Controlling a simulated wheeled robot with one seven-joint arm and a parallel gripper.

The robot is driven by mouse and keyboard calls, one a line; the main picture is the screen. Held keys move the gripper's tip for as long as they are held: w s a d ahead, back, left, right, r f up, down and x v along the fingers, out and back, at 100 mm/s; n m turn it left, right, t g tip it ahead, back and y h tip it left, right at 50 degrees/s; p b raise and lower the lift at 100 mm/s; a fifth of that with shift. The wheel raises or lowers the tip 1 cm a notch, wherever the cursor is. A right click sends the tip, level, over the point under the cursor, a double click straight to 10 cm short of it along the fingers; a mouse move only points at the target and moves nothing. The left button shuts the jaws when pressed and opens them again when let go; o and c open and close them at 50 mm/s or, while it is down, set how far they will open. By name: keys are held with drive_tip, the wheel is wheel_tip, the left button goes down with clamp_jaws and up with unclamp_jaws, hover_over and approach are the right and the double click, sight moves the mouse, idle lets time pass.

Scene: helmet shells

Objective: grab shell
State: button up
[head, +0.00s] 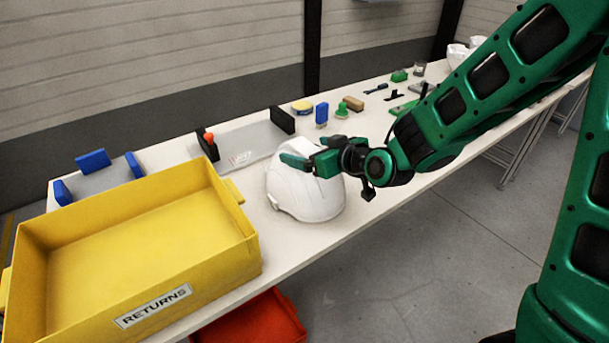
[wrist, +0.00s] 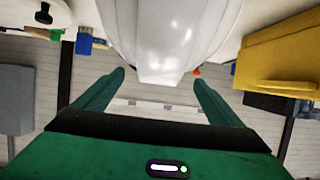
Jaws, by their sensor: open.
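A white helmet shell (head: 303,192) sits on the long white table, to the right of the yellow bin. My gripper (head: 288,160) is at the shell's upper part in the head view and hides some of its right side. In the wrist view the shell (wrist: 172,35) fills the top middle, and my gripper's two green fingers (wrist: 159,92) are spread apart with the shell's edge at or just beyond their tips. The gripper is open and holds nothing. I cannot tell whether a finger touches the shell.
A yellow bin (head: 238,228) labelled RETURNS stands at the table's near left end. A clear plate fixture (head: 245,146) with black ends lies behind the shell. A red bin (head: 262,322) is below the table. Small tools and blocks lie farther along. White shells (head: 458,54) stand at the far end.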

sight(297, 146)
drive_tip(key=shift+x, duration=3.3)
drive_tip(key=shift+w+d+r, duration=0.1)
drive_tip(key=shift+w+d, duration=0.05)
drive_tip(key=shift+w, duration=0.05)
